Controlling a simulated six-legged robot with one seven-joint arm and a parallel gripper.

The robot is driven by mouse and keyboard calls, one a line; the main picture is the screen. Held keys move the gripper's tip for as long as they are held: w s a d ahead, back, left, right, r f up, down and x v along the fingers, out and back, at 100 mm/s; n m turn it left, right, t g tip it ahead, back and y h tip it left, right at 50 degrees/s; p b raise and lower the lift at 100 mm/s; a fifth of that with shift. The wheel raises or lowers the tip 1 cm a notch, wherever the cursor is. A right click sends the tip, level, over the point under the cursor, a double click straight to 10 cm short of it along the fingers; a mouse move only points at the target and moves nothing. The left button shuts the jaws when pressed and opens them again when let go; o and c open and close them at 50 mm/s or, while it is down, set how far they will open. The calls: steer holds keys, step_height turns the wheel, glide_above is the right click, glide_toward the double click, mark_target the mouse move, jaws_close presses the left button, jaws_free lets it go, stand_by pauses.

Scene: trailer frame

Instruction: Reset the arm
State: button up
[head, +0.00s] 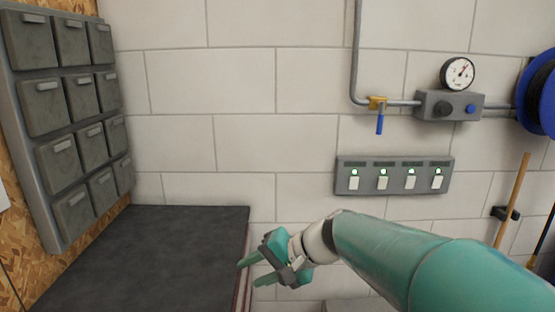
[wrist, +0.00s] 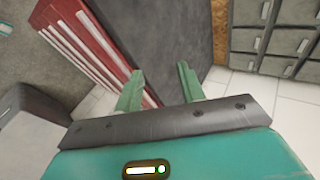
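My gripper (head: 250,271) is at the end of my teal arm, in the lower middle of the head view. It points left, close to the right edge of a dark-topped bench. Its two green fingers are spread apart with nothing between them. In the wrist view the fingers of my gripper (wrist: 158,85) also stand apart and empty, in front of the dark top and a red and white striped side. I cannot tell how far the fingertips are from the bench.
The dark bench top (head: 150,255) is bare at the lower left. Grey wall bins (head: 62,108) hang above it. A switch panel (head: 394,176) with several green lights, a pressure gauge (head: 457,74), a pipe valve (head: 378,108) and a blue reel (head: 540,95) are on the white wall.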

steer(key=s+d+f+n+t+h, duration=0.2)
steer(key=s+d+h, duration=0.8)
steer(key=s+d, duration=0.7)
steer(key=d, duration=0.2)
steer(key=shift+s+d+f+n+t, duration=0.35)
steer(key=shift+f+n+t, duration=0.05)
